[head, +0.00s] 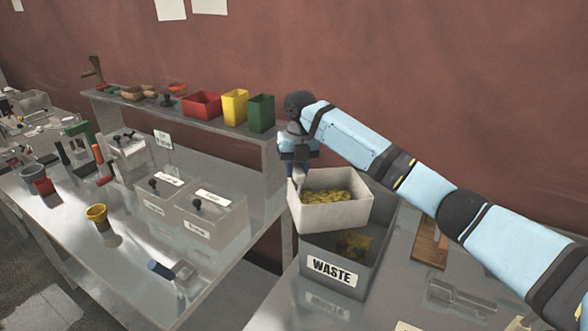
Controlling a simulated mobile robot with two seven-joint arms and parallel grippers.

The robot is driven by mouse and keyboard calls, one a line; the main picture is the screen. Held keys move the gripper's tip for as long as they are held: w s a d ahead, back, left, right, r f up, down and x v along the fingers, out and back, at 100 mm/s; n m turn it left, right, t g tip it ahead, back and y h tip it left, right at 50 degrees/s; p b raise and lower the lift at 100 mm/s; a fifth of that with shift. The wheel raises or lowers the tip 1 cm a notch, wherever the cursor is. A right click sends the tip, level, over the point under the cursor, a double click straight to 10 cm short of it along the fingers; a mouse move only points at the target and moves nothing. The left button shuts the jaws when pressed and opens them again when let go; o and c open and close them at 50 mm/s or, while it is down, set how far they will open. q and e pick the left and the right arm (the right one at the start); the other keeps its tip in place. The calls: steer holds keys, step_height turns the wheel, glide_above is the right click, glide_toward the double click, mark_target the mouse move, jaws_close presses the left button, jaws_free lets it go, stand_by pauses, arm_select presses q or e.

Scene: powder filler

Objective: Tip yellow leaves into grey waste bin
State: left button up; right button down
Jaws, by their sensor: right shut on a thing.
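The yellow leaves (326,196) lie inside a white open-topped box (331,215). My right gripper (299,178) is shut on the box at its back left corner and holds it above the waste bin. The grey waste bin (372,276) stands on the right-hand table with a "WASTE" label on its front. Some yellowish matter (352,245) shows inside the bin below the box. The box looks near level, and it hides part of the bin's opening. My left gripper is not in view.
Clear lidded containers (213,222) stand on the left metal table (125,265), with a yellow cup (97,215) nearby. A raised shelf behind holds red (203,105), yellow (235,107) and green bins (261,113). A wooden board (430,243) lies right of the waste bin.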

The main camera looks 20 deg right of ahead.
steer(key=shift+d+r+y, duration=0.7)
steer(key=shift+d+r, duration=0.05)
steer(key=shift+r, duration=0.05)
steer(key=shift+s+d+r+t+y+b, duration=0.7)
steer(key=shift+d+r+y+b, duration=0.9)
steer(key=shift+d+r+y, duration=2.6)
arm_select(q)
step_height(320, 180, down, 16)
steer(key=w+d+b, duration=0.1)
steer(key=b, duration=1.4)
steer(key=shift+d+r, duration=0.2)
arm_select(e)
steer(key=d+f+y, duration=0.3)
steer(key=d, duration=0.4)
steer(key=s+d+f+y, duration=0.1)
steer(key=d+f+y, duration=0.3)
steer(key=d, duration=0.3)
steer(key=shift+s+d+t, duration=0.3)
steer(key=shift+d+t, duration=0.05)
steer(key=shift+t, duration=0.05)
